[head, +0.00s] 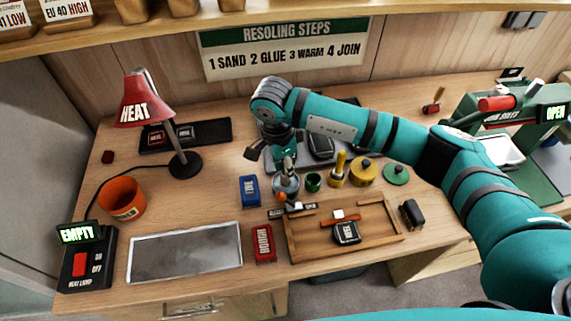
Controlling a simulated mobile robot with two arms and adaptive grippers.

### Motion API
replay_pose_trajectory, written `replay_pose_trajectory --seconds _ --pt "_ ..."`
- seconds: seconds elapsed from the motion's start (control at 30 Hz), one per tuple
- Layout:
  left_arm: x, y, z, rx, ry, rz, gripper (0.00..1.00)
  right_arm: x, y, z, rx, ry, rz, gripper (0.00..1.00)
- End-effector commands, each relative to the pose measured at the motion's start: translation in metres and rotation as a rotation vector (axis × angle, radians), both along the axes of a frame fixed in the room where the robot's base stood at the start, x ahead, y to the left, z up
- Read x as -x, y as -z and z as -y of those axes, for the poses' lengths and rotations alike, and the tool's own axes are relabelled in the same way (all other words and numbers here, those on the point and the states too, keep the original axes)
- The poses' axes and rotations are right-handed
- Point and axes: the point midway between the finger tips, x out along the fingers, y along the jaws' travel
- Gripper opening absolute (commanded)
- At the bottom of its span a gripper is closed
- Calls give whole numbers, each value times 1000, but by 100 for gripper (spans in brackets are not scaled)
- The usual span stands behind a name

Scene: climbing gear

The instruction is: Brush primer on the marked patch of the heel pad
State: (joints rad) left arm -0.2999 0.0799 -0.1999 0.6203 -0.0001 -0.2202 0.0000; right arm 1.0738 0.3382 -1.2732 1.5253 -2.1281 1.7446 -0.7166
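The heel pad (346,233) is a small black piece with a white label, lying in a shallow wooden tray (398,238). A small white and red-orange piece lies just behind it. The arm from the right reaches across the bench, and my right gripper (277,158) points down over a blue-grey pot (290,188). Parts of the gripper are dark and one light grey part shows near the pot. An orange tip (281,197) shows at the pot's front. I cannot tell a brush or the marked patch clearly, nor whether the fingers hold anything. My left gripper is not in view.
A blue block (250,191) and a red block (264,243) lie left of the tray. A red lamp (136,112) and grey plate (185,252) are further left.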

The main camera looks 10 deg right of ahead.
Motion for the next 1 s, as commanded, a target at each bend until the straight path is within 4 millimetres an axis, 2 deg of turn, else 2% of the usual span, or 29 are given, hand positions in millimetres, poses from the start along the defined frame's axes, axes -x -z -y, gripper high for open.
replay_pose_trajectory --seconds 1.0 --pt "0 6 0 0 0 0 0 0 2 0 0 0 -1 0"
